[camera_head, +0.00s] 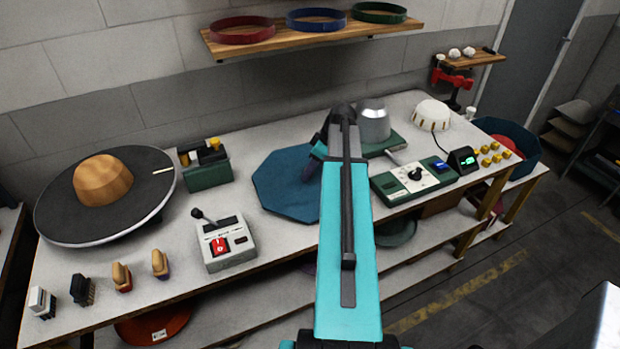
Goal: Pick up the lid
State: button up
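I cannot clearly pick out a lid. A silver metal vessel (374,124) with a tapered top stands on a green base (388,146) at the back of the bench, just right of my wrist; its top may be a lid, but I cannot tell. My turquoise arm reaches up the middle of the view over the bench. The end of my gripper (314,160) seems to point down over the blue octagonal mat (277,188), left of the vessel. Its fingers are mostly hidden by the arm, so its opening does not show.
A wooden hat form on a dark round disc (75,215) fills the left end. A grey switch box (226,243), a green control box (410,178) and a white ribbed dome (431,113) stand on the bench. A shelf (300,40) with three coloured bands hangs above.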

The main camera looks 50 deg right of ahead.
dwell(0.4)
grip_shut()
jog(key=shift+r, duration=0.2)
notch_tip(320, 180, up, 10)
jog(key=b, duration=0.3)
jog(key=shift+f, duration=0.15)
dwell(0.5)
jog(key=shift+f, duration=0.1)
dwell(0.5)
jog(key=shift+f+b, duration=0.9)
jog(key=shift+b, duration=0.05)
